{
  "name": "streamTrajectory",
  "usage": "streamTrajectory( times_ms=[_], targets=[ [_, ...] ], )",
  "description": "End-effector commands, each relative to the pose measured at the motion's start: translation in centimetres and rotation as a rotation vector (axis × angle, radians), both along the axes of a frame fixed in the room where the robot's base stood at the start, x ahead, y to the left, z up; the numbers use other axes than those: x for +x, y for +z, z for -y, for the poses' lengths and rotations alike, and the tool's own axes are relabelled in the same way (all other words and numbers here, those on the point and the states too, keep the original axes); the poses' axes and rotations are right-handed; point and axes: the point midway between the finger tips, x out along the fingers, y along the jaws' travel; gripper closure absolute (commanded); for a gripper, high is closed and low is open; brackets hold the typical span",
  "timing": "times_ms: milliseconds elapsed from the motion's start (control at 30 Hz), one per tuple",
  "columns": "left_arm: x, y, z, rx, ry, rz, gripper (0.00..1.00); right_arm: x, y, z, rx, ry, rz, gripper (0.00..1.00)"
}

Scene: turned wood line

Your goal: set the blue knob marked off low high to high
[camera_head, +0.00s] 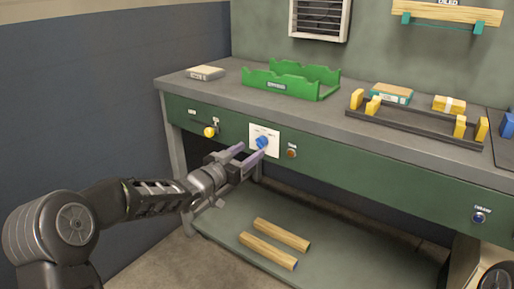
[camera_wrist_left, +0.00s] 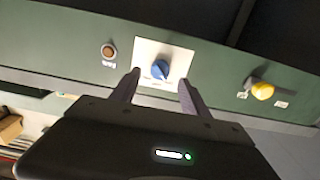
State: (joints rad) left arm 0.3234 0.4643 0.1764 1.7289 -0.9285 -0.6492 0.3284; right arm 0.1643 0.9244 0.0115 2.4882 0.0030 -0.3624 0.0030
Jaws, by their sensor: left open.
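The blue knob (camera_head: 262,142) sits on a white plate (camera_head: 270,133) on the green front panel of the workbench. It also shows in the left wrist view (camera_wrist_left: 160,69), where its pointer line is too small to read surely. The plate's markings are too small to read. My left gripper (camera_head: 248,151) is open, its fingers pointing at the panel. In the left wrist view the two fingertips (camera_wrist_left: 160,80) lie on either side of the knob, a little short of it; contact does not show. My right gripper is not in view.
A yellow knob (camera_head: 209,132) is left of the plate, and a brown button (camera_head: 291,153) is right of it. A blue button (camera_head: 479,217) is far right. A green mitre box (camera_head: 290,82) stands on the bench. Wooden bars (camera_head: 281,235) lie on the lower shelf.

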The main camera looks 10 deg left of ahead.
Motion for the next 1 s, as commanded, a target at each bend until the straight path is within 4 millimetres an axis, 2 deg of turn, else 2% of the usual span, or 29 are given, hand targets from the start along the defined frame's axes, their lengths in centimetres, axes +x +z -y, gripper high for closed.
streamTrajectory(
  times_ms=[100, 300, 633, 1000],
  targets=[
    [1.9, -0.2, 0.9, 0.000, -0.003, 0.001, 0.46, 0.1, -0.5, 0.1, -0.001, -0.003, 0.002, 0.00],
    [4.1, -0.1, 1.7, 0.000, -0.002, 0.000, 0.46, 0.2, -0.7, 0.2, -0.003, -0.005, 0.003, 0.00],
    [4.5, 0.0, 1.8, 0.000, 0.000, -0.001, 0.46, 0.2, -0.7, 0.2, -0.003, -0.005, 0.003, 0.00],
    [4.5, 0.0, 1.8, 0.000, 0.000, 0.000, 0.76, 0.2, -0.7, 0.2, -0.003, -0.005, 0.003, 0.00]
  ],
)
